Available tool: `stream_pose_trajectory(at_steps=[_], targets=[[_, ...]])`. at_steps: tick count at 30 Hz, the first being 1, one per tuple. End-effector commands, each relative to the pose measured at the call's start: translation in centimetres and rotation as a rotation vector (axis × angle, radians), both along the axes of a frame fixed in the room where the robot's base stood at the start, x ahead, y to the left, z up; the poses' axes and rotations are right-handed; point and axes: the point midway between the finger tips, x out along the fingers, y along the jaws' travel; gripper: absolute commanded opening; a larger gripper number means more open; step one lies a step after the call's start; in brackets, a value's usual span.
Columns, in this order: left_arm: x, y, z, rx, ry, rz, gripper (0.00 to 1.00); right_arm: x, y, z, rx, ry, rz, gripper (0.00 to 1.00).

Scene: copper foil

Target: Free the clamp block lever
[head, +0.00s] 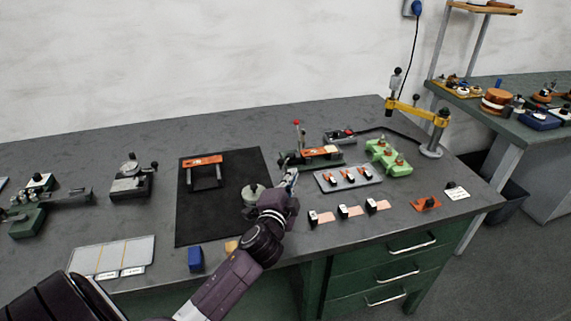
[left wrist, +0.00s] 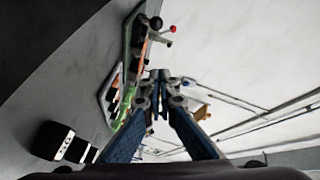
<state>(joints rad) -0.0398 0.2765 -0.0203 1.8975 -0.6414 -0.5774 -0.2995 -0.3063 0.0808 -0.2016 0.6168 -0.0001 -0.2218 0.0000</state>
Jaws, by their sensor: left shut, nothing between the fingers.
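A clamp block with a dark green base (head: 312,160) and an orange-copper piece (head: 322,152) on top stands at the middle back of the bench. Its upright lever ends in a red knob (head: 296,122), which also shows in the left wrist view (left wrist: 172,29). I cannot tell from here how the lever is held. My left gripper (head: 292,173) is shut and empty, in front of the clamp block and apart from the lever. My right gripper is not in view.
A grey tray (head: 330,187) with several orange-and-white pieces and a green fixture (head: 398,168) stand to the right. A round metal piece (head: 253,191) is close left of my gripper on a black mat (head: 225,215). A yellow arm (head: 412,108) stands at the back right.

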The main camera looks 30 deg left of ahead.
Motion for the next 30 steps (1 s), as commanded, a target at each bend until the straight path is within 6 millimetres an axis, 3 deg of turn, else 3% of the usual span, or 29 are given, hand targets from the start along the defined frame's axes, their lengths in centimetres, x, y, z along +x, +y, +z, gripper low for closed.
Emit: stream_pose_trajectory(at_steps=[4,10,18,30], targets=[[2.8,1.1,-0.1,0.003,-0.001,0.001,0.00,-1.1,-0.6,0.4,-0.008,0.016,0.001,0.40],[5.9,2.2,-0.4,0.002,0.001,0.002,0.00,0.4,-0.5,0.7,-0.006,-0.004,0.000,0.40],[5.2,5.3,-1.9,0.002,0.001,0.002,0.00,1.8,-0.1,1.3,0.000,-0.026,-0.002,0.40],[5.1,5.7,-2.1,0.001,0.001,0.001,0.00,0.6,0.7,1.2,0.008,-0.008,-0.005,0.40]])
